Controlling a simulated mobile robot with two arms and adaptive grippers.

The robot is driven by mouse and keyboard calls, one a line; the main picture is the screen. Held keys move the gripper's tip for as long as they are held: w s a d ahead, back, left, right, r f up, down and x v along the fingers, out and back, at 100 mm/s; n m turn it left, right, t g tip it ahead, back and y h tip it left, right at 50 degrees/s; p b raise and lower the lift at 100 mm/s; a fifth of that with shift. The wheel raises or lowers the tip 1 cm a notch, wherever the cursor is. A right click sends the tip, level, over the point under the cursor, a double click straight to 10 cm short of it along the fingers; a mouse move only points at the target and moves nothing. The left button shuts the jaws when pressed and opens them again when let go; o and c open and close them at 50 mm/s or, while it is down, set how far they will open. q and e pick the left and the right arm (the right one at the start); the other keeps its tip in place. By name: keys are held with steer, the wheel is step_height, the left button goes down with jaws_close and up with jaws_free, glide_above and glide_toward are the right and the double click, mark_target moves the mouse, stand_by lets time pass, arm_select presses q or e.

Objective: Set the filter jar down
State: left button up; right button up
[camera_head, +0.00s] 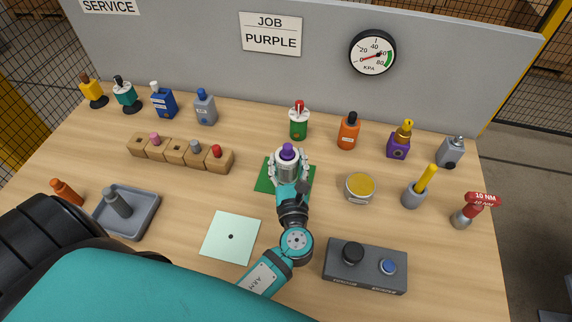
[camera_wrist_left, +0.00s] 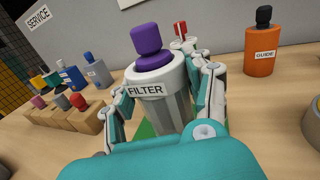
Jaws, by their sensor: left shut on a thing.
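The filter jar (camera_head: 287,160) is a grey-white jar with a purple knob on top, and its FILTER label faces me in the left wrist view (camera_wrist_left: 150,90). My left gripper (camera_head: 288,170) is shut around the jar's body, with a finger on each side. The jar is upright over the green mat (camera_head: 264,183). Its foot is hidden by my gripper, so I cannot tell whether it touches the mat. My right gripper is not in view.
A yellow-topped tin (camera_head: 360,187) stands right of the mat and a green bottle (camera_head: 298,122) behind it. A wooden block row (camera_head: 180,153) lies left. A pale square plate (camera_head: 230,237) and a grey control box (camera_head: 365,267) are nearer me. Bottles line the back.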

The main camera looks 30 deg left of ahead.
arm_select(q)
steer(key=shift+x, duration=1.05)
step_height(320, 180, down, 4)
steer(key=b, duration=0.4)
steer(key=shift+a+r, duration=0.1)
steer(key=shift+r, duration=0.1)
steer(key=o, duration=1.2)
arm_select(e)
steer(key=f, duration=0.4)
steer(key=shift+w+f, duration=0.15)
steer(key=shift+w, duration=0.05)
